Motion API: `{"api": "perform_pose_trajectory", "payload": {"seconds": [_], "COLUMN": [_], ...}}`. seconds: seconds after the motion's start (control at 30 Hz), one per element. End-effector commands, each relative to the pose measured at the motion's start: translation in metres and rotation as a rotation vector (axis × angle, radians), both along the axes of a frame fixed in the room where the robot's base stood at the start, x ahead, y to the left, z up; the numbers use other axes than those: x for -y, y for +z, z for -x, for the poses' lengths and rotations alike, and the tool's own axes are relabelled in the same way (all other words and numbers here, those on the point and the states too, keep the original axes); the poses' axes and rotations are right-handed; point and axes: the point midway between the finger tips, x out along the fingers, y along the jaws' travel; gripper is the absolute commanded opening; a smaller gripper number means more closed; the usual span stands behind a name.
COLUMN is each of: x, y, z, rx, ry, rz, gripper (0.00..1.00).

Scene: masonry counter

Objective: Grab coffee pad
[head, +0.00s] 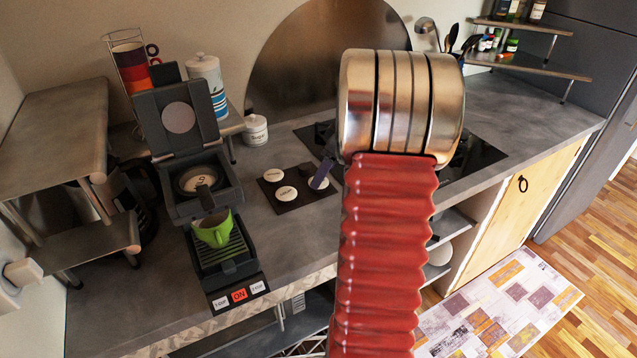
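Several round white coffee pads lie on a dark square tray (296,206) on the counter. One pad (267,175) is at the back left, one (286,193) at the front, and another (316,184) at the right. A dark bluish finger of my gripper (322,173) reaches down over the right pad and partly covers it. I cannot tell whether it touches the pad. The rest of the gripper is hidden behind my red ribbed arm. The coffee machine (180,140) stands open on the left, with a round pale pad-like disc (198,179) in its holder.
A green cup (212,228) stands on the machine's drip grid. A sugar jar (255,130) and a striped canister (208,85) stand behind. The dark hob (475,155) is to the right. Grey counter (310,235) in front of the tray is clear.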

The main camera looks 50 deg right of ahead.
Motion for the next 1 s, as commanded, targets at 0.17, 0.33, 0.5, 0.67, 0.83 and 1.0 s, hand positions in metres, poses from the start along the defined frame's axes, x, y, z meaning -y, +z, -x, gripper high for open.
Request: {"api": "perform_pose_trajectory", "payload": {"seconds": [0.17,0.33,0.5,0.67,0.83,1.0], "x": [-0.003,-0.003,-0.003,-0.003,-0.003,-0.003], "y": [-0.019,-0.021,-0.021,-0.021,-0.021,-0.021], "z": [-0.007,-0.008,-0.008,-0.008,-0.008,-0.008], "rx": [-0.001,0.000,0.000,0.000,0.000,0.000], "ry": [0.000,0.001,0.001,0.001,0.001,0.001], "rz": [-0.001,0.000,0.000,0.000,0.000,0.000], "gripper": [0.66,0.66,0.66,0.66,0.61,0.49]}}
